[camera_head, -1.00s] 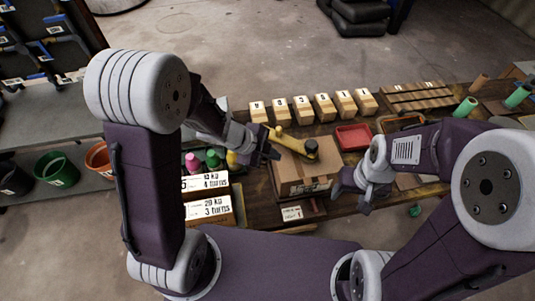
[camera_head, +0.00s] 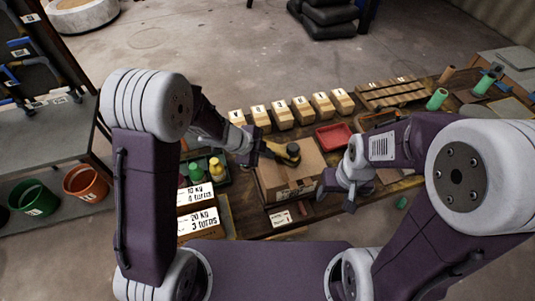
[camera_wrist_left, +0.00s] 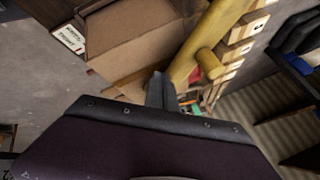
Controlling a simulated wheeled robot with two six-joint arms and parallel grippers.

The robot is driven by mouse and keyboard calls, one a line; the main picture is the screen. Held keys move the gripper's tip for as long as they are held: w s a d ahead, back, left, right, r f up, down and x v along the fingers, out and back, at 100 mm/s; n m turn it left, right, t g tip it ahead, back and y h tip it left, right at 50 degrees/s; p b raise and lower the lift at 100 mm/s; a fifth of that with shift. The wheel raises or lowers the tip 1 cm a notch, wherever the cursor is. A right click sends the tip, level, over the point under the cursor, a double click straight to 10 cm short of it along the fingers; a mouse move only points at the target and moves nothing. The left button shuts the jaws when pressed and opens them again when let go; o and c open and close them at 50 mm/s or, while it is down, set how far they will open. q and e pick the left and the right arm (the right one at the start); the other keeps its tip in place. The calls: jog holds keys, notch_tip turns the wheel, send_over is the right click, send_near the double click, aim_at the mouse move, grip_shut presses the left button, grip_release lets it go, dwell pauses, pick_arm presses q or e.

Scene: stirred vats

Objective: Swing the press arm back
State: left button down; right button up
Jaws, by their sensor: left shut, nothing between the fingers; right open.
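The press arm (camera_head: 277,156) is a yellow bar with a black knob (camera_head: 293,149) at its right end. It lies over a cardboard box (camera_head: 285,183) on the bench. Its left part is hidden behind my left gripper in the head view. My left gripper (camera_head: 254,153) is shut and empty, close beside the bar; I cannot tell whether they touch. In the left wrist view the yellow bar (camera_wrist_left: 212,42) with a short stub runs just beyond the gripper's fingers (camera_wrist_left: 160,90), and the cardboard box (camera_wrist_left: 135,40) is at upper left. My right gripper (camera_head: 337,195) is open, at the box's right side.
A row of numbered wooden blocks (camera_head: 282,115) stands behind the box. A red tray (camera_head: 333,136) is to its right. Small bottles (camera_head: 215,168) and labelled weight boxes (camera_head: 199,221) are on the left. A slatted wooden rack (camera_head: 393,92) is at the back right.

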aim_at(279, 144)
pick_arm(q)
jog(key=shift+w+d+n, duration=0.35)
jog(key=shift+d+n, duration=0.05)
jog(key=shift+n, duration=0.1)
jog(key=w+n, duration=0.1)
jog(key=w+d+n+t+y+b, duration=0.2)
jog(key=shift+w+f+n, duration=0.15)
jog(key=shift+w+n, duration=0.15)
jog(key=shift+n, duration=0.1)
jog(key=shift+w+d+n+t+y+b, duration=0.15)
jog(key=shift+w+n+y+b, duration=0.05)
jog(key=shift+w+n+b, duration=0.2)
jog(key=shift+w+d+n+t+y+b, duration=0.1)
jog(key=shift+w+n+t+y+b, duration=0.1)
jog(key=shift+w+n+b, duration=0.15)
jog(key=shift+w+d+n+t+y+b, duration=0.1)
jog(key=shift+w+n+t+y+b, duration=0.15)
jog(key=shift+w+n+y+b, duration=0.5)
jog(key=shift+w+n+b, duration=0.25)
jog(key=shift+n+b, duration=0.05)
jog(key=shift+b, duration=0.1)
jog(key=shift+w+r, duration=0.1)
jog(key=shift+r, duration=0.2)
